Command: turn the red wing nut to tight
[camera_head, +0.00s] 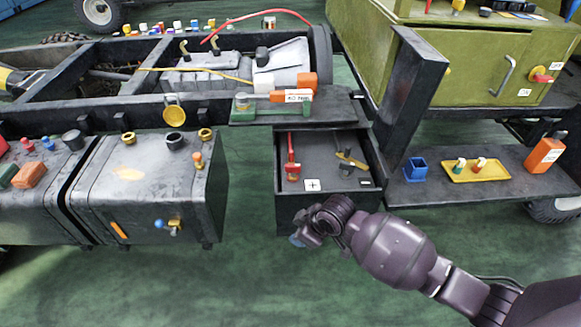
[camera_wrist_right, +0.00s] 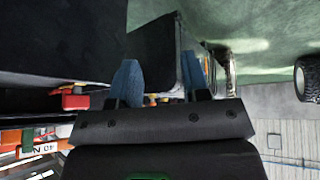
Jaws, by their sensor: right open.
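A small red fitting (camera_head: 541,77) with a yellow part sits on the front of the green cabinet (camera_head: 480,70) at the upper right, by a white label. It may be the red wing nut, but it is too small to be sure, and I cannot read its setting. My right gripper (camera_head: 298,239) is at the front of the open drawer, far to the left of and below that fitting. In the right wrist view, the blue fingers of the right gripper (camera_wrist_right: 158,64) stand apart with nothing between them. My left gripper is not in view.
The open drawer (camera_head: 326,184) holds a red-handled tool (camera_head: 292,168) and a yellow-and-dark tool (camera_head: 350,161). A dark post (camera_head: 412,95) stands between drawer and cabinet.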

